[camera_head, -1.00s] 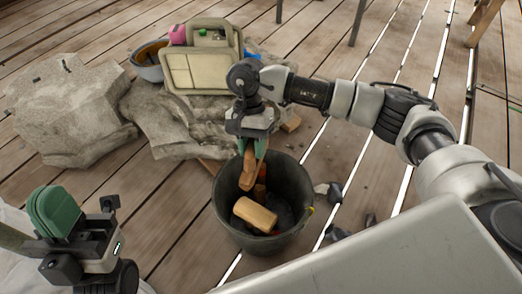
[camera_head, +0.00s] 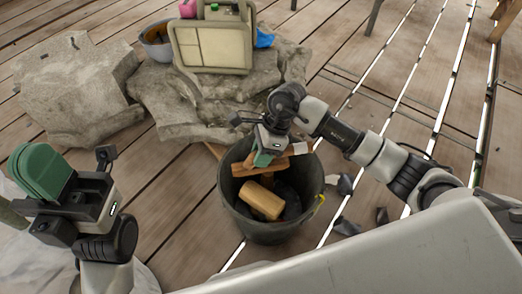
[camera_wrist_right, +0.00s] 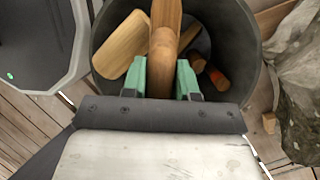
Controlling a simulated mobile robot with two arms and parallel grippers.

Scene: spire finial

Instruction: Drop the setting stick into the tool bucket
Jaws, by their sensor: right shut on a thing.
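The black tool bucket (camera_head: 262,232) stands on the plank floor in the middle of the head view; its dark wall also shows in the right wrist view (camera_wrist_right: 238,25). My right gripper (camera_head: 262,160) is over the bucket's mouth, its green fingers low near the far rim. It is shut on the brown wooden setting stick (camera_wrist_right: 164,55), which extends out over the bucket's inside in the wrist view. In the head view the arm partly hides the stick. My left gripper (camera_head: 40,172) is at the far left, away from the bucket; its green pads overlap in this view.
A pale wooden block (camera_head: 261,201) and other wooden-handled tools (camera_wrist_right: 217,78) lie in the bucket. Carved stone blocks (camera_head: 80,90) stand behind it, with a beige case (camera_head: 215,45) and a grey bowl (camera_head: 157,42). Dark fragments (camera_head: 345,184) lie right of the bucket.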

